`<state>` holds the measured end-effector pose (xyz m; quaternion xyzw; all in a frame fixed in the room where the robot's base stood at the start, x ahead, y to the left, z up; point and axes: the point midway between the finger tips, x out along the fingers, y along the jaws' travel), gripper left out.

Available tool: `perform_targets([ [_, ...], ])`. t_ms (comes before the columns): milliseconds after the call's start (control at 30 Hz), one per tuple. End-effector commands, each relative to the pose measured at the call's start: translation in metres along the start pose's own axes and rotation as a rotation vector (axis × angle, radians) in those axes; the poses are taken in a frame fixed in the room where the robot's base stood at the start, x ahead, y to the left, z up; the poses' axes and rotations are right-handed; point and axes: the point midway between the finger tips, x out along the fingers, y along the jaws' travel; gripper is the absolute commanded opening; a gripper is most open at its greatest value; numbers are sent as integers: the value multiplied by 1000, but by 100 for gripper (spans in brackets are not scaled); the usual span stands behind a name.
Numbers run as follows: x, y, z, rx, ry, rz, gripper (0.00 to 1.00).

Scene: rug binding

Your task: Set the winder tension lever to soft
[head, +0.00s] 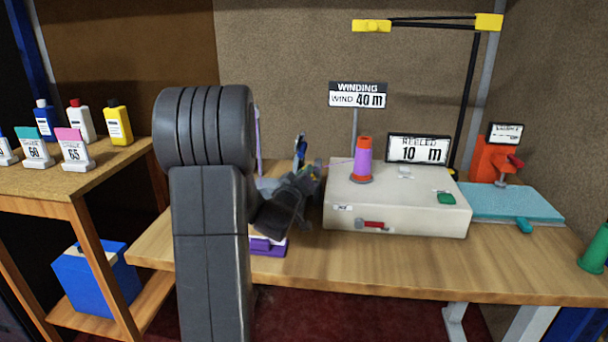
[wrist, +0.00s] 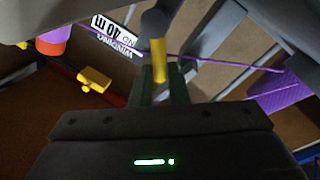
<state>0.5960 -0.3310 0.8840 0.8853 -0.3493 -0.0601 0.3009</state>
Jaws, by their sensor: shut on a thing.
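The winder is a cream box (head: 395,210) on the bench, with a purple thread cone (head: 363,162) on top. My gripper (head: 312,172) is just left of the winder in the head view. In the wrist view my gripper (wrist: 161,72) has its dark green fingers shut on a narrow yellow piece (wrist: 158,50), which looks like a lever handle joined to a dark grey part. I cannot read its setting or any soft mark. A purple thread (wrist: 215,60) runs close by the fingers. My arm hides part of the purple-based stand (head: 268,246) in the head view.
A red lever (head: 374,225) and a green button (head: 446,198) are on the winder. A sign reads WIND 40 m (head: 358,97); a display (head: 418,149) reads 10 m. A teal mat (head: 515,203) and orange unit (head: 490,158) stand right. The bench front (head: 420,262) is clear.

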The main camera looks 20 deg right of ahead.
Motion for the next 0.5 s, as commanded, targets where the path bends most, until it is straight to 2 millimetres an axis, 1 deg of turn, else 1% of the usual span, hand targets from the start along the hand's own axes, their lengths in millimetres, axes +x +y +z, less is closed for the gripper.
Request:
perform_targets([
  [33,0,-1,1,-2,-2,-3,18],
  [67,0,-1,1,-1,-2,-3,24],
  [100,0,-1,1,-1,-2,-3,32],
  [133,0,-1,1,-1,-1,-3,36],
  [500,0,-1,0,0,-1,-2,36],
])
